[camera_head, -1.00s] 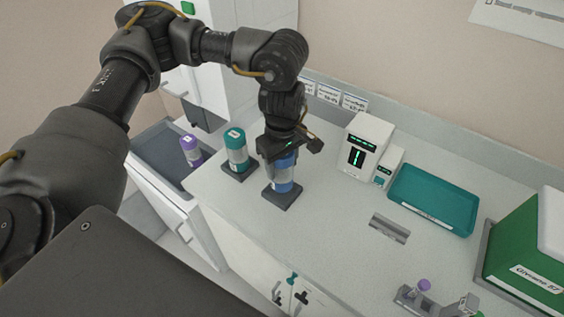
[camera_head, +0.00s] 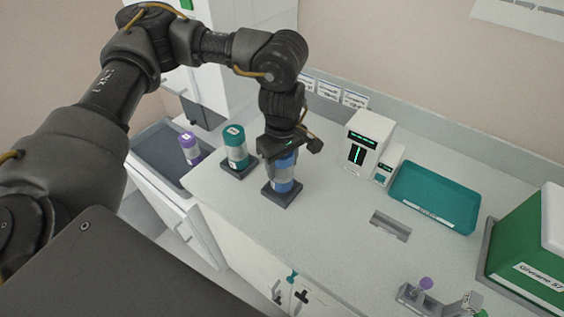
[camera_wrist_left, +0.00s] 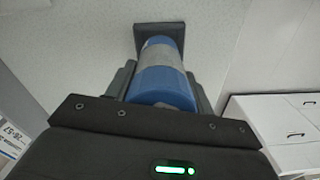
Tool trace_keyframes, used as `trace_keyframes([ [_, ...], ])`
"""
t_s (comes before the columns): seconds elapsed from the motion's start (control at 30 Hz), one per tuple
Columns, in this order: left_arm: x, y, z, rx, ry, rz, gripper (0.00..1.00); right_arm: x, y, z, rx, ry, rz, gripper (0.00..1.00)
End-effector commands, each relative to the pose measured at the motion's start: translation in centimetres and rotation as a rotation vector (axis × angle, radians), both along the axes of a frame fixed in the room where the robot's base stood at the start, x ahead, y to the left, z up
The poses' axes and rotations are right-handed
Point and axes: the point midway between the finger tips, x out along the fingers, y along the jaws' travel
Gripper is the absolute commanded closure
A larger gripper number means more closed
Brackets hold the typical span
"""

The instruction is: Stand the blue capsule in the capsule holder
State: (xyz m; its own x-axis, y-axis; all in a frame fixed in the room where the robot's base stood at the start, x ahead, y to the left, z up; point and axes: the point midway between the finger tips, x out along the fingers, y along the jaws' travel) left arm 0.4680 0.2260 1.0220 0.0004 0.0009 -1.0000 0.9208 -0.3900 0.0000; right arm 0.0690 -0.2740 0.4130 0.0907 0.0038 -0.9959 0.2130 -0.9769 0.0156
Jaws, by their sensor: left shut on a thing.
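The blue capsule (camera_head: 283,176) stands upright at a dark square base on the counter, which looks like the capsule holder (camera_head: 282,196). My left gripper (camera_head: 283,158) is above it, shut on the capsule's upper part. In the left wrist view, the blue capsule (camera_wrist_left: 162,75) with its grey middle band lies between the fingers, and its far end is at the dark square holder (camera_wrist_left: 158,32). Whether the capsule is fully seated cannot be told. My right gripper is not in view.
A teal capsule (camera_head: 235,148) stands on a similar dark base to the left. A purple capsule (camera_head: 190,148) stands in the grey basin (camera_head: 152,150). A white device (camera_head: 368,145), a teal tray (camera_head: 435,196) and a green box (camera_head: 530,250) stand to the right. The counter's middle is mostly clear.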

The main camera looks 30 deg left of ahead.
Motion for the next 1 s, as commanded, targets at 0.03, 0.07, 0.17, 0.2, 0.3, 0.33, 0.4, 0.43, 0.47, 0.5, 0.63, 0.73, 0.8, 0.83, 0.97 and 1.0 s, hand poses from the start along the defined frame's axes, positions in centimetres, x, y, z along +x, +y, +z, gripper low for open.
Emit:
trace_keyframes([
  [0.03,0.0,0.0,-0.1,0.000,0.000,0.000,0.74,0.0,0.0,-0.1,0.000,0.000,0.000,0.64],
  [0.07,0.0,0.0,-0.2,0.000,0.000,0.000,0.74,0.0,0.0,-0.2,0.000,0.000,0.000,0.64],
  [0.17,0.0,0.0,-0.5,0.000,0.000,0.000,0.74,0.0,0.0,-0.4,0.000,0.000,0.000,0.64],
  [0.2,0.0,0.0,-0.6,0.000,0.000,0.000,0.74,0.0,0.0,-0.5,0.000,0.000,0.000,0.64],
  [0.3,0.0,0.0,-1.0,0.000,0.000,0.000,0.74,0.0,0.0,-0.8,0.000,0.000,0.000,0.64],
  [0.33,0.0,0.0,-1.0,0.000,0.000,0.000,0.74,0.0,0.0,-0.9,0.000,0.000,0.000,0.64],
  [0.4,0.0,0.0,-1.3,0.000,0.000,0.000,0.74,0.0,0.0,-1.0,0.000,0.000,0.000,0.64],
  [0.43,0.0,0.0,-1.3,0.000,0.000,0.000,0.74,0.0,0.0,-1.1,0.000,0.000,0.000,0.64],
  [0.47,0.0,0.0,-1.4,0.000,0.000,0.000,0.74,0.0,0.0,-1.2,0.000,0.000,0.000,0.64],
  [0.5,0.0,0.0,-1.6,0.000,0.000,0.000,0.74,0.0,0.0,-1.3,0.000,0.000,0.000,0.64],
  [0.63,0.0,0.0,-1.9,0.000,0.000,0.000,0.74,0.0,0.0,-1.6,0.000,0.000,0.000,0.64],
  [0.73,0.0,0.0,-2.0,0.000,0.000,0.000,0.74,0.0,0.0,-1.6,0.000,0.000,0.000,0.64],
  [0.8,0.0,0.0,-2.0,0.000,0.000,0.000,0.74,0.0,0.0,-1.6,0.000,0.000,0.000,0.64],
  [0.83,0.0,0.0,-2.0,0.000,0.000,0.000,0.74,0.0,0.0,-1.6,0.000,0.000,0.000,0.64],
  [0.97,0.0,0.0,-2.0,0.000,0.000,0.000,0.74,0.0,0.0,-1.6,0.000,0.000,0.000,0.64],
  [1.0,0.0,0.0,-2.0,0.000,0.000,0.000,0.46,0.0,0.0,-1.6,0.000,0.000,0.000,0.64],
])
